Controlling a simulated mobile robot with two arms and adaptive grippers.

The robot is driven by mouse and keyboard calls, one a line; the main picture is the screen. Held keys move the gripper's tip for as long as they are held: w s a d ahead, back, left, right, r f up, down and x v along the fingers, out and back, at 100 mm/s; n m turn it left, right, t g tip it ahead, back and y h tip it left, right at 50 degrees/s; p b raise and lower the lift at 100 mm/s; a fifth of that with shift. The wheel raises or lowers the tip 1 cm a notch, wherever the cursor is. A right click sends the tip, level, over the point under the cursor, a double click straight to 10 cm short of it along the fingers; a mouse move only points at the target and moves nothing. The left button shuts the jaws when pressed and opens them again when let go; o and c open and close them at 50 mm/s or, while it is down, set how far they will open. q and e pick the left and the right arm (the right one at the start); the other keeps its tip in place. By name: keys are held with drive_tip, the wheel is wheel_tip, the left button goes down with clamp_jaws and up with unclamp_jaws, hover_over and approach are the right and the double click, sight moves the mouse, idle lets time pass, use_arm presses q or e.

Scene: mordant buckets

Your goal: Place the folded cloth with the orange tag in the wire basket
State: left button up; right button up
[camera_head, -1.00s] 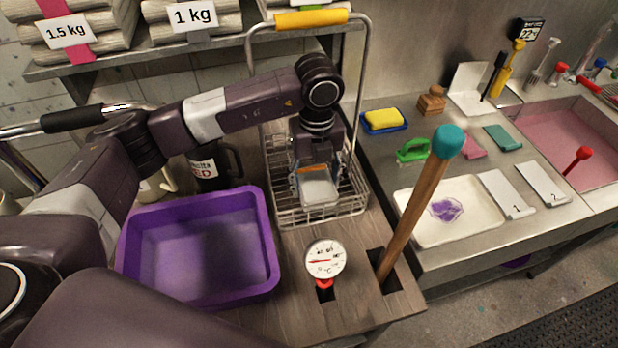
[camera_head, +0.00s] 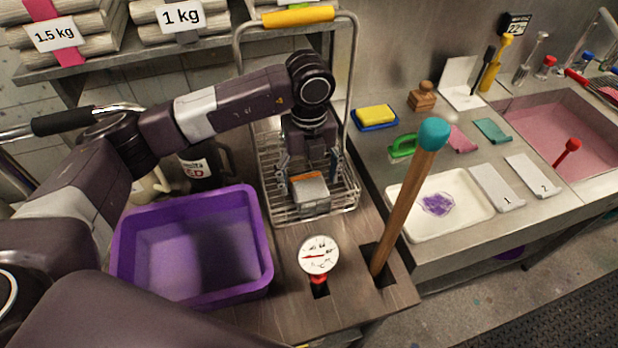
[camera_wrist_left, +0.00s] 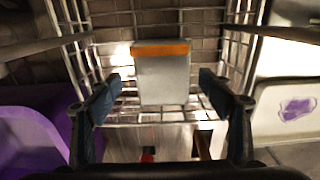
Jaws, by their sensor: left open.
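The folded cloth (camera_head: 310,196) is pale grey with an orange tag along its far edge. It lies inside the wire basket (camera_head: 289,215), which has a tall handle with a yellow grip. In the left wrist view the cloth (camera_wrist_left: 163,80) sits between the fingers, with a gap on each side. My left gripper (camera_head: 308,175) is over the basket with its fingers spread, one on either side of the cloth and not touching it. It also shows open in the left wrist view (camera_wrist_left: 162,105). My right gripper is not in view.
A purple tub (camera_head: 135,280) stands left of the basket. A dial thermometer (camera_head: 318,256) and a teal-topped wooden stick (camera_head: 408,200) stand upright in front of it. A dark mug (camera_head: 203,165) is behind the tub. A white tray (camera_head: 447,228) lies on the counter at right.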

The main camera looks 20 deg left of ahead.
sight(309, 188)
use_arm(q)
wheel_tip(309, 188, up, 12)
drive_tip(key=p, duration=0.6)
drive_tip(key=shift+f, duration=0.1)
